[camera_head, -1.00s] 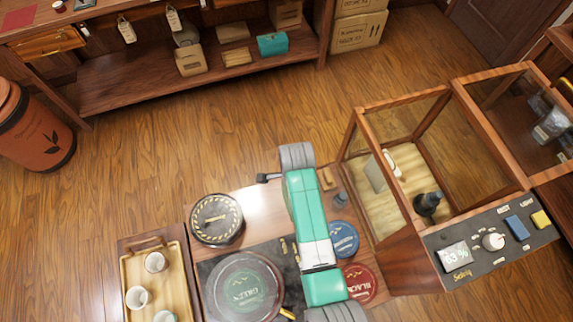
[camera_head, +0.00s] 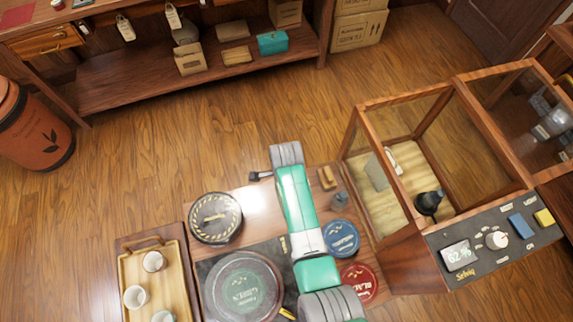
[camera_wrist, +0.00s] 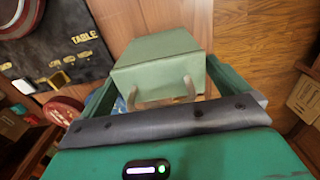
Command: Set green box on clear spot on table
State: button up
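The green box (camera_wrist: 160,62) fills the upper middle of the wrist view, between the two green fingers of my gripper (camera_wrist: 160,85). The fingers lie along its left and right sides and appear closed on it. The box looks held over the far part of the table (camera_wrist: 125,20); its height above the wood cannot be told. In the head view my green arm hides my gripper and the box. A bare, shiny strip of table (camera_head: 252,205) shows left of the arm.
A round dark tin (camera_head: 215,218) stands left of the bare strip. A dark mat with a large round tin (camera_head: 242,290) lies nearer. Blue (camera_head: 341,238) and red (camera_head: 359,282) tins are right of the arm, beside a glass cabinet (camera_head: 385,240). A cup tray (camera_head: 180,270) is left.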

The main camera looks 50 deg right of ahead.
notch_tip(320, 180, up, 12)
jog(key=shift+r+p, duration=0.2)
jog(key=shift+p, duration=0.85)
jog(key=w+a+r+n+t+h, duration=0.25)
jog(key=w+r+n+t, duration=0.35)
jog(key=r, duration=0.6)
jog(key=w+a+r+n+t+h, duration=0.2)
jog(key=w+a+r+n+t, duration=0.15)
jog(key=w+r, duration=0.65)
jog(key=s+a+r+n+t, duration=0.1)
jog(key=a+r+n+t, duration=0.25)
jog(key=r, duration=0.65)
jog(key=s+a+r+n+t, duration=0.1)
jog(key=a+r+n+t, duration=0.3)
jog(key=r, duration=0.6)
jog(key=s+a+r+n+t+y, duration=0.2)
jog(key=s+a+r+n+t, duration=0.2)
jog(key=s+a+r, duration=0.45)
jog(key=s+a+r+n+t+y, duration=0.35)
jog(key=s+a+r, duration=0.2)
jog(key=r, duration=0.55)
notch_tip(320, 180, up, 15)
jog(key=p, duration=1.4)
jog(key=shift+d+f+h+p, duration=0.2)
jog(key=shift+h+p, duration=0.1)
jog(key=shift+p, duration=0.1)
